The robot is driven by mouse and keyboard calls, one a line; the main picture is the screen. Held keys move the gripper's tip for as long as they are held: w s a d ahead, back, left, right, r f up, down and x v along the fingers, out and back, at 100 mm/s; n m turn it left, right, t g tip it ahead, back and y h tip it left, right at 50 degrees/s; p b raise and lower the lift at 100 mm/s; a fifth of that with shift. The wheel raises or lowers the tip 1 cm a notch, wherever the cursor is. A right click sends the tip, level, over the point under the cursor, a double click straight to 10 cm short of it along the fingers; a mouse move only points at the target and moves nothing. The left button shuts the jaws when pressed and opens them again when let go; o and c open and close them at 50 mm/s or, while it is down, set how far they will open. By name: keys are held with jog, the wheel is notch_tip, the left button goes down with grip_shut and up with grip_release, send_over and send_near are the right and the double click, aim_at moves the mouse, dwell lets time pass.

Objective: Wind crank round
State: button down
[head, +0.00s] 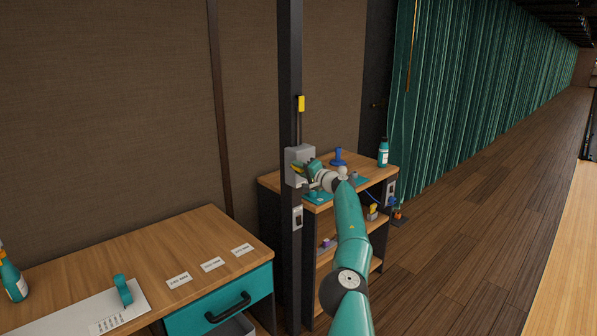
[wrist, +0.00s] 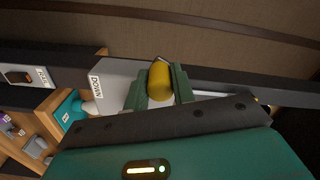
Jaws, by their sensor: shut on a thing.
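The crank's yellow knob (wrist: 160,78) sits between my gripper's two green fingers in the wrist view. My gripper (wrist: 160,86) is shut on it. The crank belongs to a grey box (head: 299,158) on a dark upright post. A label reading DOWN shows on the grey box in the wrist view (wrist: 115,76). In the head view my gripper (head: 303,170) is at the front of the box, with a little yellow showing there. The crank's arm is mostly hidden behind my fingers and wrist.
The dark post (head: 290,60) carries a yellow piece (head: 301,103) above the box and a switch plate (head: 297,217) below. A wooden shelf unit (head: 270,181) with a blue item (head: 338,157) and a bottle (head: 383,153) stands behind. A desk (head: 190,240) is at left. Open floor (head: 470,190) lies right.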

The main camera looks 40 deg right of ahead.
jog(key=shift+s+d+r+m, duration=0.15)
jog(key=shift+s+d+m, duration=0.15)
jog(key=shift+d, duration=0.1)
jog(key=c, duration=1.2)
grip_release()
jog(key=shift+s+r, duration=0.1)
jog(key=shift+s, duration=0.05)
jog(key=shift+o, duration=0.2)
jog(key=shift+w+a, duration=0.2)
jog(key=shift+w, duration=0.1)
jog(key=shift+s, duration=0.1)
